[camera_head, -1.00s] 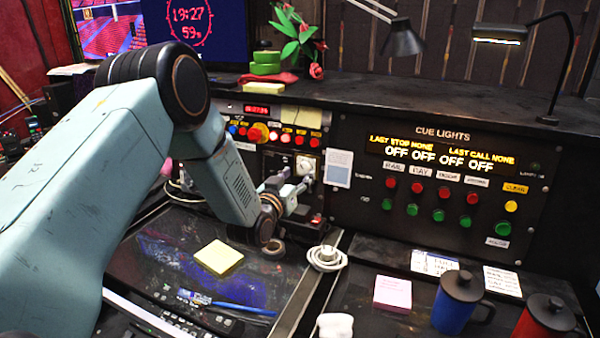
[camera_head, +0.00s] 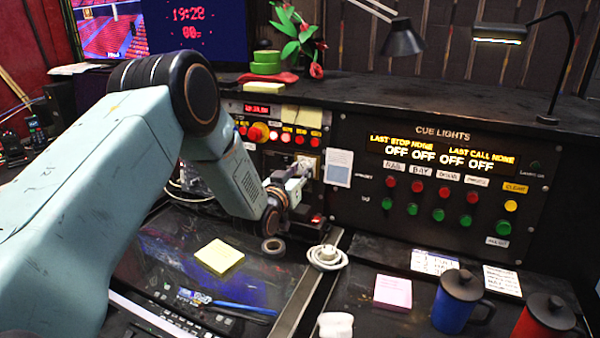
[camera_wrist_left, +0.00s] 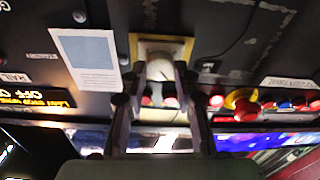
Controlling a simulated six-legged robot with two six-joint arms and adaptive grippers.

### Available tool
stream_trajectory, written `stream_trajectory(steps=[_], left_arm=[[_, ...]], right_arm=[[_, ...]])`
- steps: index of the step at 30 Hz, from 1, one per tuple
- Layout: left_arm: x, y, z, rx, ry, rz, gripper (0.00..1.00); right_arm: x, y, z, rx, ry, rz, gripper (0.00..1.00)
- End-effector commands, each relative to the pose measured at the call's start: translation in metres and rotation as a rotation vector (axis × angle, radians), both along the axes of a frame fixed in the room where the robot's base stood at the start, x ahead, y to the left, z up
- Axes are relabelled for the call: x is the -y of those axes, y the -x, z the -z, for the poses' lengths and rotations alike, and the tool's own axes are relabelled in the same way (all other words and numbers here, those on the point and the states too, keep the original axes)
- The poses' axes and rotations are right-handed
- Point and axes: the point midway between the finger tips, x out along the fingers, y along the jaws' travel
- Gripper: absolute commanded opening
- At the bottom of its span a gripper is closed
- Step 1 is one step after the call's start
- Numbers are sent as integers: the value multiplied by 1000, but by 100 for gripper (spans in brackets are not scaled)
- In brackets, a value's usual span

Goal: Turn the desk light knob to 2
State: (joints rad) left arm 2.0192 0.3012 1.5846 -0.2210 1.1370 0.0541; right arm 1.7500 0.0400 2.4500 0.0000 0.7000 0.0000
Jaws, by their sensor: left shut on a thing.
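The desk light knob (camera_wrist_left: 159,68) is a pale knob on a cream and yellow plate (camera_wrist_left: 176,47) in the left wrist view. My left gripper (camera_wrist_left: 161,77) is shut on it, with one finger on each side. In the head view my left gripper (camera_head: 300,180) is at the panel and covers most of the knob. The knob's markings and its exact setting cannot be read. My right gripper is not in view.
Red buttons (camera_head: 285,137) sit above the knob, and a white card (camera_head: 338,167) is to its right. The cue lights panel (camera_head: 440,195) is further right. A coiled white cable (camera_head: 326,257), tape roll (camera_head: 273,248) and yellow notes (camera_head: 219,256) lie in front.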

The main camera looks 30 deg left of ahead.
Motion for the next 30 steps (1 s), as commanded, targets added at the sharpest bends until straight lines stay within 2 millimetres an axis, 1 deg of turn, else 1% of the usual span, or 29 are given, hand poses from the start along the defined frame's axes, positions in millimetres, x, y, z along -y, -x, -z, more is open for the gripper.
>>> stream_trajectory(steps=[1,6,7,11,16,20,29,30], left_arm=[[0,0,0,0,0,0,16],[0,0,0,0,0,0,1],[0,0,0,0,0,0,0],[0,0,0,-1,-22,3,0],[-1,0,0,-8,-138,20,0],[-1,0,0,-11,-197,29,0],[-1,0,0,-12,-208,31,0],[-1,0,0,-12,-208,31,33]], right_arm=[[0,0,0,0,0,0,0],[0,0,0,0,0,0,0],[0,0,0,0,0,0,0],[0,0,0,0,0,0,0],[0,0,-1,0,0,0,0],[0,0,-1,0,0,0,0],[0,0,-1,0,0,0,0],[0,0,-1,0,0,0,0]])
